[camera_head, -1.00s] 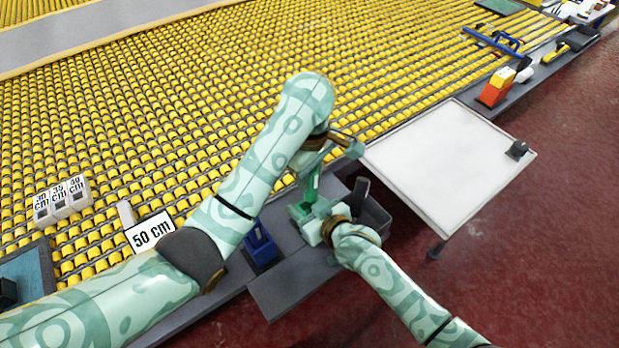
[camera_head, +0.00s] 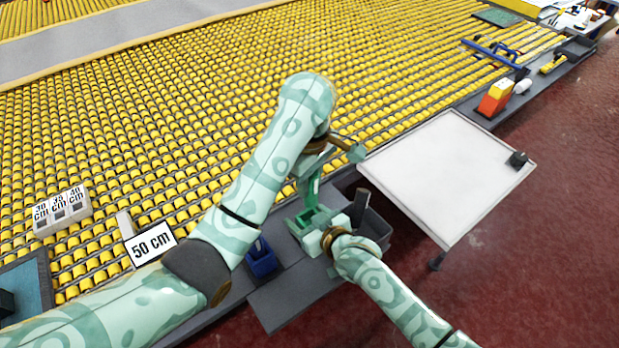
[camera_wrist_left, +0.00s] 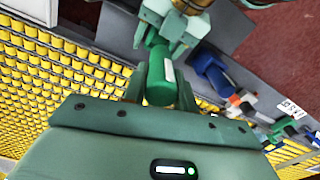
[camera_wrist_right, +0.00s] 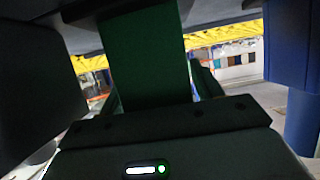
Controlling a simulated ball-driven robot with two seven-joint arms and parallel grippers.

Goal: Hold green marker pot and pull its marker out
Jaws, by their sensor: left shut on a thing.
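The green marker (camera_head: 312,190) stands about upright in the head view. My left gripper (camera_head: 318,172) is shut on it from above. In the left wrist view the marker (camera_wrist_left: 162,78) lies between the left fingers, as a thick green cylinder with a pale strip. The green marker pot (camera_head: 305,218) is just below it, mostly hidden by my right gripper (camera_head: 320,230). In the right wrist view a dark green block, the pot (camera_wrist_right: 148,55), stands between the right fingers. Shade hides whether they press on it. I cannot tell how deep the marker sits in the pot.
A blue pot (camera_head: 262,259) stands left of the green one on the grey shelf (camera_head: 295,295). A dark grey bin (camera_head: 372,228) is close on the right. A white table (camera_head: 450,175) stands further right. A 50 cm sign (camera_head: 152,243) and yellow rollers (camera_head: 150,130) lie left and behind.

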